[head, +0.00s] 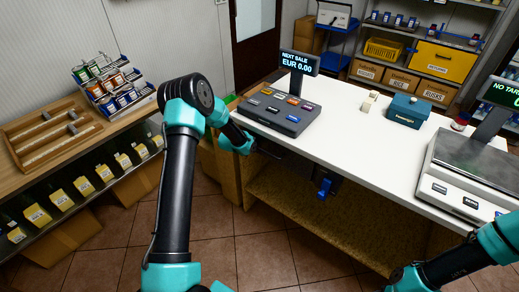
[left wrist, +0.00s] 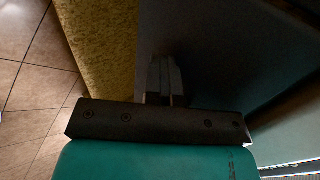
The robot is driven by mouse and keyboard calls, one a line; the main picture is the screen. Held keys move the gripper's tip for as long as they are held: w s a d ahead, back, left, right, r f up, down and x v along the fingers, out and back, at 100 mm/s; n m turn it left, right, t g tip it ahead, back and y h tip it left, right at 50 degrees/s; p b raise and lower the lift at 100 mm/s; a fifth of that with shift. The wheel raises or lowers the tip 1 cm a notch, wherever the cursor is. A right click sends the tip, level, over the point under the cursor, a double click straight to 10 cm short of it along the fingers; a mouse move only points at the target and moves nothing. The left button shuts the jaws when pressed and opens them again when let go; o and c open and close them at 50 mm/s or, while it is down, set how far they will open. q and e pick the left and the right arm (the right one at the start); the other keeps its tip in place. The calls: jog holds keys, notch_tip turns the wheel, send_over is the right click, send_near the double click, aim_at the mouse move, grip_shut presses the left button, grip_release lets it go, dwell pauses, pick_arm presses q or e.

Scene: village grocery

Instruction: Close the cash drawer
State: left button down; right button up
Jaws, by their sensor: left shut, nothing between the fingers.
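The dark cash drawer (head: 300,165) sits under the near edge of the white counter, below the till. How far it stands out is hard to tell in the shadow. My left gripper (head: 262,150) is at the drawer's left end, its fingers partly hidden in the dark. In the left wrist view its fingers (left wrist: 165,80) are together and empty, in front of or against a dark flat surface (left wrist: 220,60); contact cannot be told. My right arm enters at the lower right, its gripper outside the picture.
The till (head: 280,110) stands on the white counter (head: 345,120) above the drawer. A blue object (head: 325,187) hangs below the counter edge, right of the drawer. A scale (head: 470,165) is at the right.

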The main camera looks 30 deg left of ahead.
pick_arm(q)
jog(key=shift+w+a+r, duration=0.1)
jog(key=shift+w+a, duration=0.05)
jog(key=shift+w, duration=0.15)
jog(key=shift+s, duration=0.1)
jog(key=s+a+r, duration=0.1)
jog(key=s+r, duration=0.5)
jog(key=s, duration=0.5)
jog(key=shift+s+a+r, duration=0.2)
jog(key=shift+s+r, duration=0.1)
